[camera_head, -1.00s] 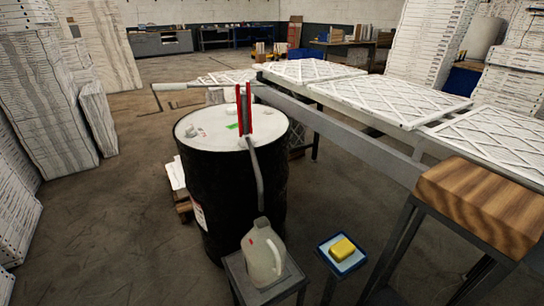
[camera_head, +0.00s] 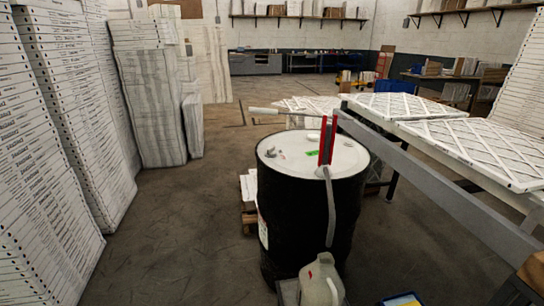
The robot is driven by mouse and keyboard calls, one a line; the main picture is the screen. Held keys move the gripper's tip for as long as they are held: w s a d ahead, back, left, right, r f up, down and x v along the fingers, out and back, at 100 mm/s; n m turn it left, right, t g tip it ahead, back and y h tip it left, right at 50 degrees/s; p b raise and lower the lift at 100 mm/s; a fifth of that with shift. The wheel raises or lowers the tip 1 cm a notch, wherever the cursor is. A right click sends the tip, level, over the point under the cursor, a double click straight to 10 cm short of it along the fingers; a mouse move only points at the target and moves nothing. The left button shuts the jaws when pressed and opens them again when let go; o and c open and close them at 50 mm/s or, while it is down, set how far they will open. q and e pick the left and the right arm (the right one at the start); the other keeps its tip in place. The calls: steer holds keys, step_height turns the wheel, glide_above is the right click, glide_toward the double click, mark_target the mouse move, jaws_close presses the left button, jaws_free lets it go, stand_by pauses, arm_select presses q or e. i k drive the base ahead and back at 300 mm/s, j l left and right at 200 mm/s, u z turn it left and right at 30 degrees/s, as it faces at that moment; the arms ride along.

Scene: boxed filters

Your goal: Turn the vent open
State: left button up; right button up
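A black drum (camera_head: 290,205) with a white lid (camera_head: 300,165) stands upright at centre right in the head view. A small grey fitting (camera_head: 272,152) sits on the left part of the lid. It may be the vent, but it is too small to tell whether it is open or shut. A red hand pump (camera_head: 327,142) with a long pale handle (camera_head: 284,113) rises from the lid's right side. A grey hose (camera_head: 331,210) hangs from it towards a pale jug (camera_head: 320,281) at the bottom edge. Neither of my grippers is in view.
Stacks of boxed filters (camera_head: 60,130) line the left side. A conveyor rail (camera_head: 440,185) with flat filters (camera_head: 480,148) runs along the right. A blue tray (camera_head: 403,300) is cut off at the bottom.

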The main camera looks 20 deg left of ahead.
mark_target(270, 151)
steer(key=j+z, duration=0.25)
steer(key=z, duration=0.15)
steer(key=i+j+z, duration=0.1)
steer(key=j+z, duration=0.15)
steer(key=z, duration=0.15)
steer(key=j+z, duration=0.55)
steer(key=z, duration=0.2)
